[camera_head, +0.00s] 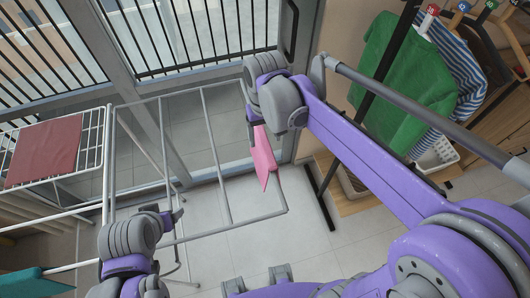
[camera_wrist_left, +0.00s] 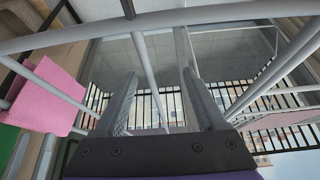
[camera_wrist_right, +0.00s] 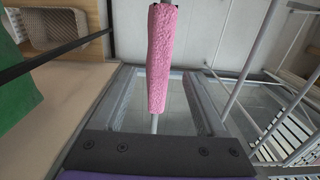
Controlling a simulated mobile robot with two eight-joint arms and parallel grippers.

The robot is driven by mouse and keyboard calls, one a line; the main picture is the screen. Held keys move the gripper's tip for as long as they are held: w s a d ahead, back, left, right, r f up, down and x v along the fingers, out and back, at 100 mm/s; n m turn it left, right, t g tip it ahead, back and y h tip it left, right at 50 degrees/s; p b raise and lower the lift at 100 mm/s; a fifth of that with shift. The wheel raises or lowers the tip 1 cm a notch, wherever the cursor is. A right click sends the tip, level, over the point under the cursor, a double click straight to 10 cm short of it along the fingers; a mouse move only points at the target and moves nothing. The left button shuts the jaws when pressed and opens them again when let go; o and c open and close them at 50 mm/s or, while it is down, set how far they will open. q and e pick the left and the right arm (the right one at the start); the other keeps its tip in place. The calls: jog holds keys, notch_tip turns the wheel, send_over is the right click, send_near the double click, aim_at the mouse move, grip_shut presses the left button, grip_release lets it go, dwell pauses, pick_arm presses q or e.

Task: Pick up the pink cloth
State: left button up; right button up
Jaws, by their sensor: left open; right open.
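The pink cloth (camera_head: 264,157) hangs over a bar of the drying rack, just below my right gripper (camera_head: 252,110) in the head view. In the right wrist view the cloth (camera_wrist_right: 161,60) appears edge-on along the bar, between the two open fingers of my right gripper (camera_wrist_right: 158,85); I cannot tell whether they touch it. My left gripper (camera_head: 176,216) is open and empty beside the rack. In the left wrist view the cloth (camera_wrist_left: 45,95) hangs at the left, apart from the open left fingers (camera_wrist_left: 162,95).
The metal drying rack (camera_head: 213,155) has thin bars around both grippers. A red cloth (camera_head: 45,152) lies on a white rack at left. A green garment (camera_head: 405,75) hangs at right near a white basket (camera_head: 436,155). Railed windows stand behind; a teal item (camera_head: 22,283) is lower left.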

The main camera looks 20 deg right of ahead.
aim_at(265, 143)
notch_tip(265, 143, down, 4)
jog(key=shift+r, duration=0.1)
grip_shut()
dwell(0.4)
dwell(1.1)
